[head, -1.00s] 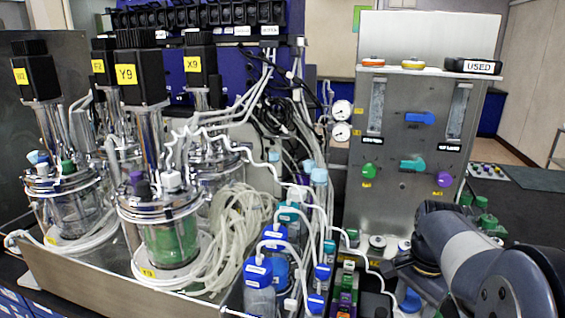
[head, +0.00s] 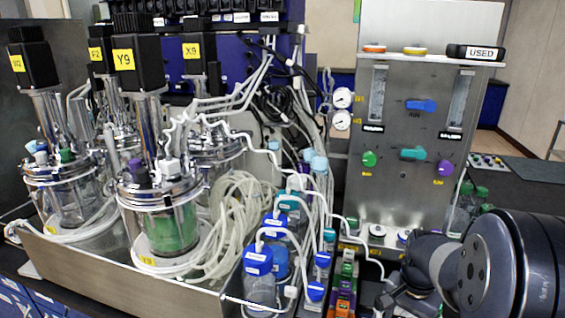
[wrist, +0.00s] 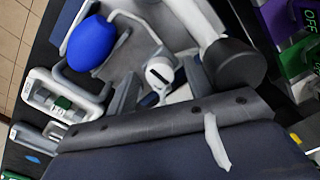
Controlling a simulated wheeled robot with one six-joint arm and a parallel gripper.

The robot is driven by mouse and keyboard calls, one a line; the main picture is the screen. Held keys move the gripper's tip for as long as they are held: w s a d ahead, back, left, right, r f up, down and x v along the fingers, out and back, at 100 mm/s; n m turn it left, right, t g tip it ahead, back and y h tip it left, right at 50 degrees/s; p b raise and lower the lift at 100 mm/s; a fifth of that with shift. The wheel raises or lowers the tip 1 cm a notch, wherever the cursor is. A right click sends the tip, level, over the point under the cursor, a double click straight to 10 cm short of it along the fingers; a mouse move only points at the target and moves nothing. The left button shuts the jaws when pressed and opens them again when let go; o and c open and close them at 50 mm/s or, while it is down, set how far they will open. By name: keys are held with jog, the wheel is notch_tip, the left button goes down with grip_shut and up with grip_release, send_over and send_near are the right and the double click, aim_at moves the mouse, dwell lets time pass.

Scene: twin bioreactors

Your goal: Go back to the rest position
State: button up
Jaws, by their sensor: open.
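My arm enters the head view at the lower right. My gripper (head: 394,296) is low there, in front of the steel gas panel (head: 390,195) and to the right of the blue-capped bottles (head: 258,258). It is open, and nothing shows held in it. Its fingertips are small and partly hidden by my arm. In the wrist view, a blue rounded bulb or cap (wrist: 92,42) lies close by; whether it touches my gripper I cannot tell.
Several glass bioreactors with black motors, such as Y9 (head: 172,225), stand in a steel tray (head: 120,283) at left. Coiled tubing (head: 235,215) and bottles crowd the middle. Dark bench shows at right.

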jog(key=n+b, duration=0.1)
jog(key=n, duration=0.6)
jog(key=n+b, duration=0.1)
jog(key=n, duration=0.3)
jog(key=n+b, duration=0.1)
jog(key=n, duration=0.2)
jog(key=shift+n, duration=0.3)
jog(key=shift+r, duration=1)
